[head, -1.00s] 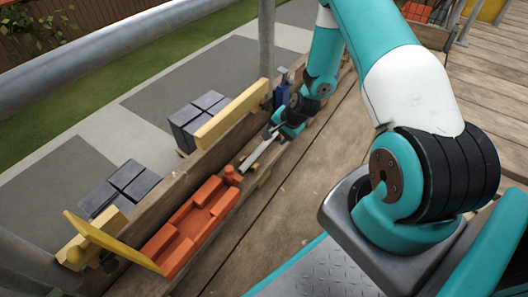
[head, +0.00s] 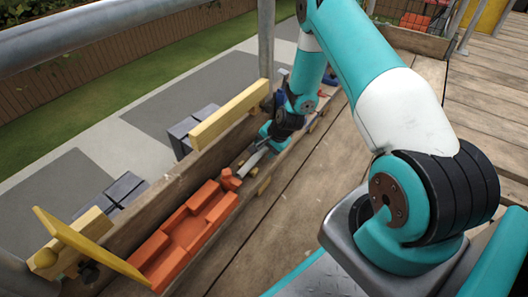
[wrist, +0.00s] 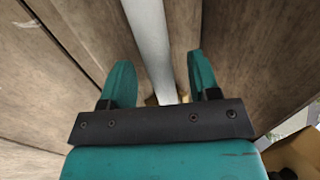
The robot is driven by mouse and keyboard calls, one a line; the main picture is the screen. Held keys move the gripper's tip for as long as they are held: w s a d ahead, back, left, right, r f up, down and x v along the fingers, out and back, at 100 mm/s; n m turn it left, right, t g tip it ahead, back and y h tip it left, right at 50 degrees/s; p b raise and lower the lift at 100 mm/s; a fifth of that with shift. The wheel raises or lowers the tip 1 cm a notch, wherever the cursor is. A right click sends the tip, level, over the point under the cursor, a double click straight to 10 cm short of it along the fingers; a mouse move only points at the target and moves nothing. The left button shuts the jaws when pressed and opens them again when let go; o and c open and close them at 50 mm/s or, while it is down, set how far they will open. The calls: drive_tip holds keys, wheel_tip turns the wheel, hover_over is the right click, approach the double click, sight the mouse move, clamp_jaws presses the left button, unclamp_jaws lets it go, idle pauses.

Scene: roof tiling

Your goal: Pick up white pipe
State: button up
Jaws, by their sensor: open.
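The white pipe (wrist: 150,40) shows in the wrist view as a pale, smooth length running from the top edge down between my fingers. My gripper (wrist: 160,82) is open, with one teal finger on each side of the pipe and a gap on both sides. The pipe's lower end is hidden behind the gripper's dark bar. In the head view the pipe (head: 254,158) is a short pale strip beside the wooden board, and my gripper (head: 268,140) is at its far end, partly hidden by the wrist.
Grey blocks (head: 115,192) sit beyond. Bare deck (head: 290,200) is clear to the right.

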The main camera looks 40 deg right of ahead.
sight(267, 149)
drive_tip(key=c, duration=1)
drive_tip(key=shift+r, duration=0.1)
drive_tip(key=shift+c, duration=0.2)
drive_tip(key=shift+s+r+p, duration=0.25)
drive_tip(key=shift+r+p, duration=0.4)
drive_tip(key=shift+p, duration=0.45)
wheel_tip(267, 149, up, 6)
drive_tip(key=p, duration=0.4)
drive_tip(key=shift+f, duration=0.15)
drive_tip(key=s+d+p, duration=0.3)
drive_tip(key=s+p, duration=0.1)
drive_tip(key=s, duration=0.5)
drive_tip(key=s+d+p, duration=0.3)
drive_tip(key=s, duration=0.6)
drive_tip(key=shift+s+d+p, duration=0.2)
drive_tip(key=shift+d+p, duration=0.15)
drive_tip(key=shift+d, duration=0.05)
drive_tip(key=shift+f, duration=0.1)
